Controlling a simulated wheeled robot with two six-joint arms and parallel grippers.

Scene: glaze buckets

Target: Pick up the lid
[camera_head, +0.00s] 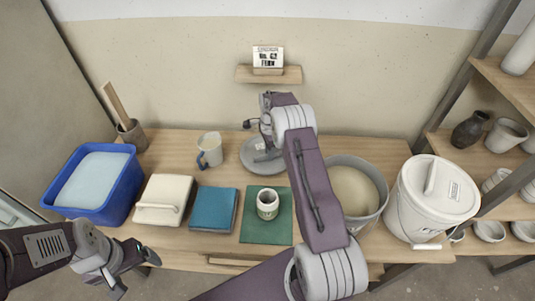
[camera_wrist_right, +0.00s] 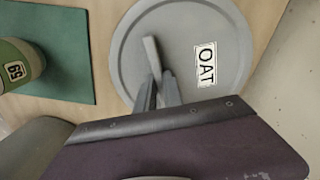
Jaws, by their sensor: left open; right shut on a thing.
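A round grey lid (camera_head: 253,163) lies at the back middle of the table, with an "OAT" label and a raised bar handle in the right wrist view (camera_wrist_right: 205,30). My right gripper (camera_head: 265,144) reaches down over it. Its fingers (camera_wrist_right: 157,85) are shut on the lid's handle (camera_wrist_right: 151,55). I cannot tell whether the lid still touches the table. A grey bucket (camera_head: 378,208) of beige glaze stands uncovered at the right, partly behind my right arm. My left gripper (camera_head: 135,270) is open and empty at the front left, away from the lid.
A blue tub (camera_head: 120,195), a cream handled block (camera_head: 163,200), a blue book (camera_head: 213,210), a mug (camera_head: 209,149) and a cup (camera_head: 267,204) on a green mat (camera_head: 255,230) stand left and front. A white lidded bucket (camera_head: 415,215) and pottery shelves (camera_head: 460,160) are at the right.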

